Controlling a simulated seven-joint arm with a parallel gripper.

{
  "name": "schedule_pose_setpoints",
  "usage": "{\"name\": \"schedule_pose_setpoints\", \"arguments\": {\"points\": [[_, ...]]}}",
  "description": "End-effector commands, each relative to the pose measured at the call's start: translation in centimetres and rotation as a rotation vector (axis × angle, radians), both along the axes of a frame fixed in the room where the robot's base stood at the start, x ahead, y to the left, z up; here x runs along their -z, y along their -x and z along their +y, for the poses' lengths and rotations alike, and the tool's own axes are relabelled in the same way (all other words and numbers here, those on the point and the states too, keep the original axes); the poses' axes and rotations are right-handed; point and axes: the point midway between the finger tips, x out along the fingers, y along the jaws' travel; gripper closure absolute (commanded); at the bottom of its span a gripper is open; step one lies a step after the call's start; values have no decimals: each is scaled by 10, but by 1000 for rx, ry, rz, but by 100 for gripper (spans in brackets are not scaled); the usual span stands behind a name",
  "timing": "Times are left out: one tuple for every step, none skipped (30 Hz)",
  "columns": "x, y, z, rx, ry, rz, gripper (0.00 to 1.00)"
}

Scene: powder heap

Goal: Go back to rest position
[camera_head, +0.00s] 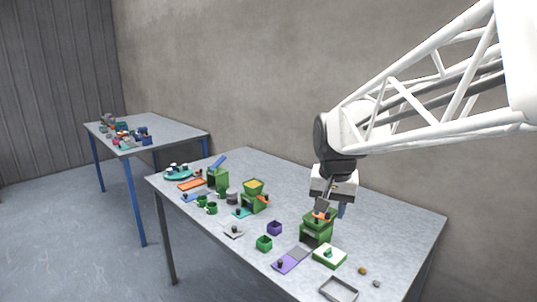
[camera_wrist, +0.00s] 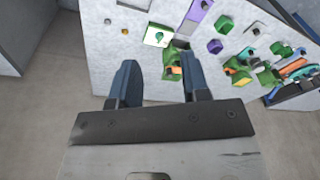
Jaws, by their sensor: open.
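My gripper (camera_head: 332,208) hangs at the end of the white arm, just above and beside a green machine with an orange top (camera_head: 317,228). In the wrist view my gripper (camera_wrist: 162,80) shows two dark blue fingers apart with a clear gap. The green machine (camera_wrist: 172,62) shows beyond the fingertips, and nothing is seen held between them. I cannot tell from these views whether a finger touches the machine.
Close by stand a green box with a white top (camera_head: 329,256), a purple tray (camera_head: 286,262), a green cup (camera_head: 264,243), a purple cup (camera_head: 274,228) and a grey frame (camera_head: 338,290). Another green machine (camera_head: 254,197) stands left. A second table (camera_head: 170,131) is farther back. A wall rises behind.

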Motion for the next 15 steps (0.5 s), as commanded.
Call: {"name": "schedule_pose_setpoints", "arguments": {"points": [[0, 14, -4, -9, 2, -5, 57], [1, 21, -6, -16, 3, -7, 57], [3, 31, -8, -25, 6, -10, 57], [3, 38, -10, -32, 7, -12, 57], [5, 46, -12, -38, 9, -14, 57], [6, 56, -15, -48, 11, -18, 57], [8, 63, -17, -53, 13, -20, 57], [9, 70, -19, -61, 15, -22, 57], [11, 80, -21, -71, 17, -26, 57], [13, 87, -22, -77, 18, -27, 57], [14, 95, -24, -85, 20, -30, 57], [17, 104, -26, -94, 24, -33, 57], [19, 112, -27, -100, 25, -35, 57], [21, 118, -29, -107, 27, -37, 57], [24, 128, -31, -116, 30, -39, 57]]}}
